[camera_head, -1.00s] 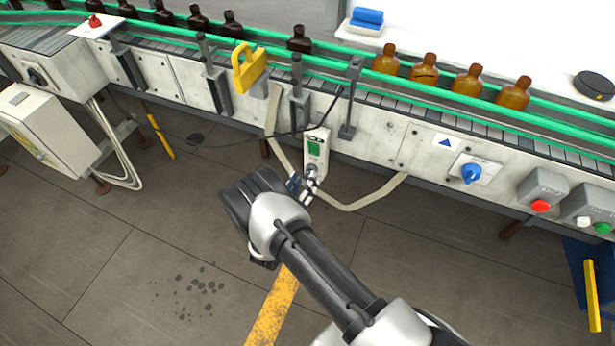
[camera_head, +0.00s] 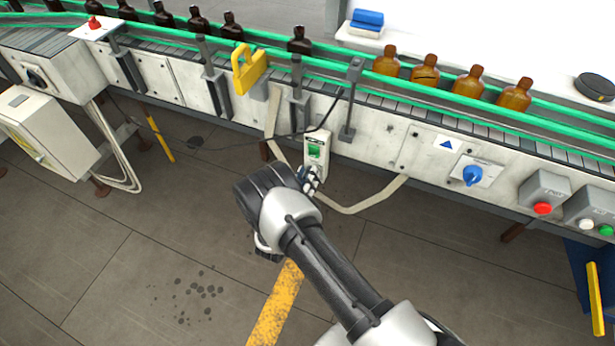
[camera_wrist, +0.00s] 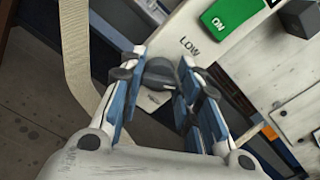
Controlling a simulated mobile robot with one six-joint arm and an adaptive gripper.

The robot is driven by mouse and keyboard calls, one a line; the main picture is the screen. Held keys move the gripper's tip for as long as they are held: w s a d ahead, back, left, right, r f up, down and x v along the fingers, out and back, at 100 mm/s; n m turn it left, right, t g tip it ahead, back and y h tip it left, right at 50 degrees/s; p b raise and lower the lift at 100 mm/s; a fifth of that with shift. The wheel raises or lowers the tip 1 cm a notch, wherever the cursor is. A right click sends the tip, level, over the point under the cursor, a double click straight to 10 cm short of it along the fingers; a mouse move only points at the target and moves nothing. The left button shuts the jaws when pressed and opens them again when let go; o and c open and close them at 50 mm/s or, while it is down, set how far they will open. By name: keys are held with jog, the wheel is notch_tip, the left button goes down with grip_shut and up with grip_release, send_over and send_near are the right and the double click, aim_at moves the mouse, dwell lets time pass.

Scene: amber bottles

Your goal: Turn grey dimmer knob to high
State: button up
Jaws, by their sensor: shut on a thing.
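The grey dimmer knob (camera_wrist: 158,74) sits between my fingertips in the wrist view. It is on a pale control box (camera_wrist: 172,36) with the printed word LOW and a green switch (camera_wrist: 229,12) marked ON. My gripper (camera_wrist: 162,64) is shut on the knob, with its blue-grey fingers on either side of it. The fingers partly cover the knob, and its exact setting cannot be told. In the head view the box (camera_head: 324,158) hangs at the conveyor's front, and my gripper (camera_head: 310,180) is at its lower end, hiding the knob.
A beige strap (camera_head: 366,204) loops below the box. A black cable (camera_head: 240,141) runs left from near it. The conveyor above carries dark bottles (camera_head: 299,40) and amber bottles (camera_head: 425,71). A blue rotary switch (camera_head: 473,175) is to the right. The floor in front is open.

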jog(key=c, duration=0.4)
jog(key=shift+m, duration=0.3)
jog(key=m, duration=1.1)
jog(key=shift+s+d, duration=0.1)
jog(key=shift+d, duration=0.15)
jog(key=shift+m, duration=0.3)
jog(key=o, duration=1.1)
